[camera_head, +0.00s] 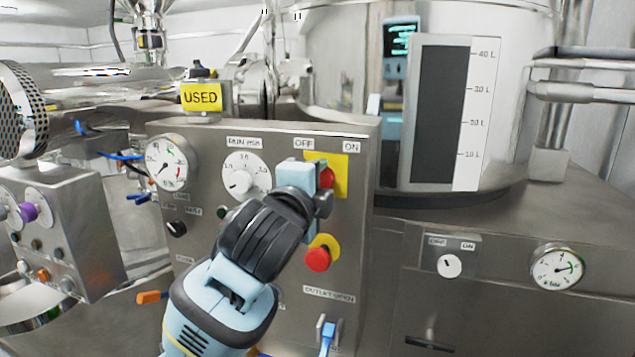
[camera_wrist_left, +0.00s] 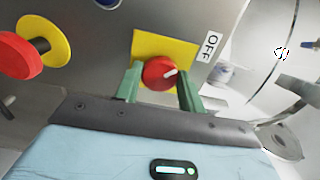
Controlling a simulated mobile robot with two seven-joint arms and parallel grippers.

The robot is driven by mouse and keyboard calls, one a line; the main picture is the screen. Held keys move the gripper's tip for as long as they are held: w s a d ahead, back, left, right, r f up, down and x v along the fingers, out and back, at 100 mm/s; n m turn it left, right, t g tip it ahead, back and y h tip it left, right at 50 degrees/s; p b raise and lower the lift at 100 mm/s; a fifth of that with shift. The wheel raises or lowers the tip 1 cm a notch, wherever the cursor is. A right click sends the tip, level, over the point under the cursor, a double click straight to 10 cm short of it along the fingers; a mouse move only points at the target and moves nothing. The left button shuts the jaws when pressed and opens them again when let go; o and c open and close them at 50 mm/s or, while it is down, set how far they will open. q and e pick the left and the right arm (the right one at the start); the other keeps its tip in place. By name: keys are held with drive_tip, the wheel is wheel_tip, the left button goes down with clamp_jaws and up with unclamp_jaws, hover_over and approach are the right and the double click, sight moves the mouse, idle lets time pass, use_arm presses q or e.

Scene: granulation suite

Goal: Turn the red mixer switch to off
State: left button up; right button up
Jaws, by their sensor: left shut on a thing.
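The red mixer switch (camera_head: 327,177) sits on a yellow square plate (camera_head: 342,180) on the steel panel, under the OFF and ON labels. My left gripper (camera_head: 316,178) is at the switch and hides part of it in the head view. In the left wrist view the red knob (camera_wrist_left: 160,73) is between the two green fingers of the left gripper (camera_wrist_left: 161,86), which is shut on it. The knob's white mark points up and right, toward the OFF label (camera_wrist_left: 211,46). My right gripper is not in view.
A red emergency button (camera_head: 318,259) on a yellow base is just below the switch. A speed dial (camera_head: 246,176) and a gauge (camera_head: 172,163) are to its left. A white ON/OFF switch (camera_head: 449,265) is on the right panel. A large steel vessel stands behind.

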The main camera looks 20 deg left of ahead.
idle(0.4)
use_arm(q)
drive_tip(key=o, duration=1)
drive_tip(key=shift+c, duration=0.2)
drive_tip(key=s, duration=0.7)
drive_tip(key=shift+s+a, duration=0.15)
drive_tip(key=shift+s, duration=0.25)
